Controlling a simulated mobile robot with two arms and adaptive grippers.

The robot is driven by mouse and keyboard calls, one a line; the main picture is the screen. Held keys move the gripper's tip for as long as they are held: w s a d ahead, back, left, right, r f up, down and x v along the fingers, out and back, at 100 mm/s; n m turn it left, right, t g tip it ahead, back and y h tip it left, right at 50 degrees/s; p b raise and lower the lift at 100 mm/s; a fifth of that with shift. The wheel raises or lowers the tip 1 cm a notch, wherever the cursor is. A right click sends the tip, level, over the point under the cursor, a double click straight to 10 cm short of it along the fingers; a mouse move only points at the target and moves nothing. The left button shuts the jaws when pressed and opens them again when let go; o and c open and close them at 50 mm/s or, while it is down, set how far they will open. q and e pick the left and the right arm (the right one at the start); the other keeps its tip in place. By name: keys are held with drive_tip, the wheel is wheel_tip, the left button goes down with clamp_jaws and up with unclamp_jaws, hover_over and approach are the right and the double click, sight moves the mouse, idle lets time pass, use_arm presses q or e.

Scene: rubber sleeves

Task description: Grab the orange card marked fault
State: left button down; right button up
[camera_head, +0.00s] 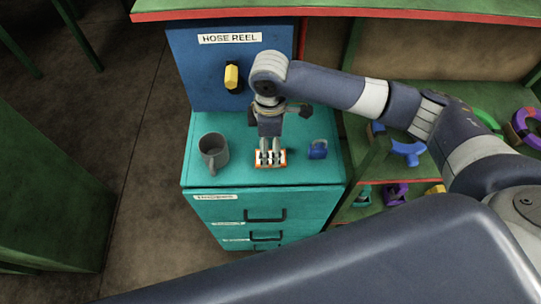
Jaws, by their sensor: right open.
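A small orange piece (258,163) lies on top of the teal drawer cabinet (235,130), near its front edge. It is the only orange thing on the cabinet, but any marking on it is too small to read. My right gripper (270,156) points down right at it, open. Its fingertips cover the middle of the orange piece in this view, and orange shows on both sides of them. I cannot tell whether the fingers touch it. My left gripper is not in view.
A grey mug (213,152) stands left of the orange piece, and a blue padlock-like object (317,149) is close on its right. Behind is a blue panel (205,85) labelled HOSE REEL with a yellow knob (231,77). Shelves with coloured parts (405,152) are at right.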

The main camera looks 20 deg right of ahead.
sight(271, 157)
wheel_tip(271, 157, down, 5)
drive_tip(key=shift+d+r+p, duration=0.1)
drive_tip(key=shift+p, duration=0.65)
drive_tip(key=c, duration=1.1)
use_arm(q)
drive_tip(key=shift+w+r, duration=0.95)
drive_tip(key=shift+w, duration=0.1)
use_arm(e)
drive_tip(key=shift+c, duration=0.2)
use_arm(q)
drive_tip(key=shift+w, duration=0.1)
use_arm(e)
drive_tip(key=shift+r, duration=0.1)
